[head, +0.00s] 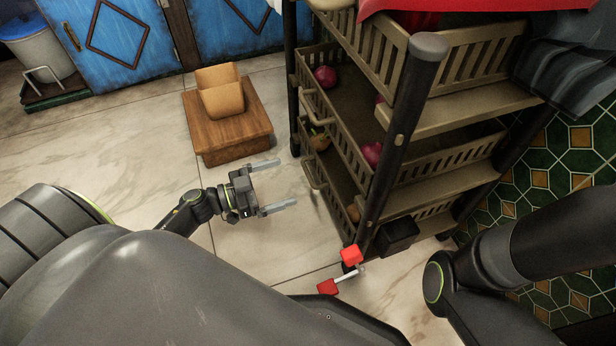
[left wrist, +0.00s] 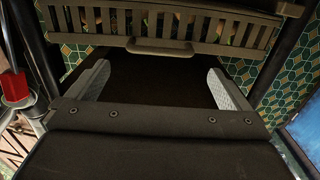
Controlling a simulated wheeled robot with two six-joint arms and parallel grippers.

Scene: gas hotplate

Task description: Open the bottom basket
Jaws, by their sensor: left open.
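The rack's bottom basket (head: 330,187) is brown and slatted, low on the rack, with a bar handle (head: 312,172) on its front. It looks pushed in, partly hidden by the rack's post and the basket above. My left gripper (head: 284,184) is open and empty, just left of that handle and apart from it. In the left wrist view, both fingers (left wrist: 160,88) are spread below a slatted basket front (left wrist: 185,24) with a handle (left wrist: 160,46); I cannot tell which basket this is.
The rack's other baskets (head: 365,52) hold red round items. A wooden stool (head: 232,135) with a tan container (head: 219,92) stands beyond my left gripper. A red and white object (head: 346,272) is by the near post (head: 398,135).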

